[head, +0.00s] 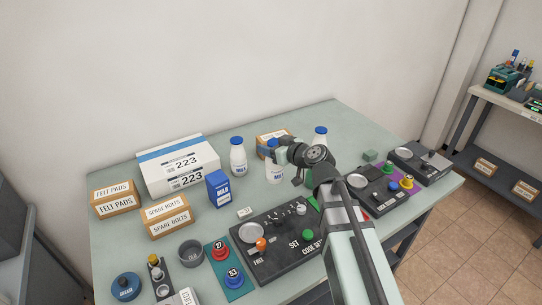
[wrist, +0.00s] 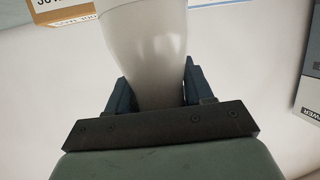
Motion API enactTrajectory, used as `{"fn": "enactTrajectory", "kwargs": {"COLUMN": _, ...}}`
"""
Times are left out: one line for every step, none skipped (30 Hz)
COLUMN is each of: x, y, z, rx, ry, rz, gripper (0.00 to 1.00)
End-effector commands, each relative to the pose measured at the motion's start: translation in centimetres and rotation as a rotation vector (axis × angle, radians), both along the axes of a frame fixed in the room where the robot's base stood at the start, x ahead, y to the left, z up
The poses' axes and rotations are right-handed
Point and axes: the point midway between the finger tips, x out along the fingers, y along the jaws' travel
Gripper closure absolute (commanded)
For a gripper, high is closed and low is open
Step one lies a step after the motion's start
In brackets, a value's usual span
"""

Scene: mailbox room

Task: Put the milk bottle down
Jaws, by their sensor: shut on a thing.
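My gripper (head: 277,152) is shut on a white milk bottle (head: 275,174) with a blue cap, towards the back middle of the table. In the wrist view, the bottle's white body (wrist: 150,40) stands between the two dark fingers of my gripper (wrist: 150,88). The bottle looks upright in the head view. I cannot tell whether its base touches the table. A second milk bottle (head: 238,158) stands just left of it, and a third bottle (head: 320,137) stands to the right, partly hidden behind my arm.
The pale green table (head: 210,222) carries a white box marked 223 (head: 182,168), a blue box (head: 218,188), spare bolts boxes (head: 167,216) and felt pads boxes (head: 115,197). A cardboard box (head: 268,137) is close behind the held bottle. A dark control panel (head: 275,242) lies in front.

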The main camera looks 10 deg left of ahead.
Motion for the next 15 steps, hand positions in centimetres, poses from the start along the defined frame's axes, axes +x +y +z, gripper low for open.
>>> {"fn": "enactTrajectory", "kwargs": {"x": 0.1, "y": 0.0, "z": 0.8, "rx": 0.001, "ry": -0.004, "rz": 0.000, "gripper": 1.00}}
{"fn": "enactTrajectory", "kwargs": {"x": 0.1, "y": 0.0, "z": 1.1, "rx": 0.001, "ry": -0.004, "rz": -0.001, "gripper": 1.00}}
{"fn": "enactTrajectory", "kwargs": {"x": 0.1, "y": 0.0, "z": 1.5, "rx": 0.002, "ry": -0.003, "rz": -0.002, "gripper": 1.00}}
{"fn": "enactTrajectory", "kwargs": {"x": 0.1, "y": 0.0, "z": 1.8, "rx": 0.002, "ry": -0.003, "rz": -0.002, "gripper": 1.00}}
{"fn": "enactTrajectory", "kwargs": {"x": 0.1, "y": 0.0, "z": 2.1, "rx": 0.002, "ry": -0.003, "rz": -0.001, "gripper": 1.00}}
{"fn": "enactTrajectory", "kwargs": {"x": 0.1, "y": 0.0, "z": 2.4, "rx": 0.002, "ry": -0.003, "rz": -0.001, "gripper": 1.00}}
{"fn": "enactTrajectory", "kwargs": {"x": 0.1, "y": 0.0, "z": 2.6, "rx": 0.001, "ry": -0.002, "rz": -0.001, "gripper": 1.00}}
{"fn": "enactTrajectory", "kwargs": {"x": 0.0, "y": 0.0, "z": 2.8, "rx": 0.001, "ry": -0.001, "rz": -0.001, "gripper": 1.00}}
{"fn": "enactTrajectory", "kwargs": {"x": 0.0, "y": 0.0, "z": 3.0, "rx": 0.001, "ry": -0.001, "rz": -0.001, "gripper": 1.00}}
{"fn": "enactTrajectory", "kwargs": {"x": 0.0, "y": 0.0, "z": 3.1, "rx": 0.001, "ry": -0.001, "rz": -0.001, "gripper": 1.00}}
{"fn": "enactTrajectory", "kwargs": {"x": 0.0, "y": 0.0, "z": 3.2, "rx": 0.001, "ry": -0.001, "rz": -0.001, "gripper": 1.00}}
{"fn": "enactTrajectory", "kwargs": {"x": 0.0, "y": 0.0, "z": 3.3, "rx": 0.001, "ry": -0.001, "rz": -0.001, "gripper": 1.00}}
{"fn": "enactTrajectory", "kwargs": {"x": 0.0, "y": 0.0, "z": 3.4, "rx": 0.000, "ry": -0.002, "rz": -0.001, "gripper": 1.00}}
{"fn": "enactTrajectory", "kwargs": {"x": 0.0, "y": 0.0, "z": 3.5, "rx": 0.000, "ry": -0.002, "rz": -0.001, "gripper": 1.00}}
{"fn": "enactTrajectory", "kwargs": {"x": 0.0, "y": 0.0, "z": 3.7, "rx": 0.001, "ry": -0.002, "rz": -0.001, "gripper": 1.00}}
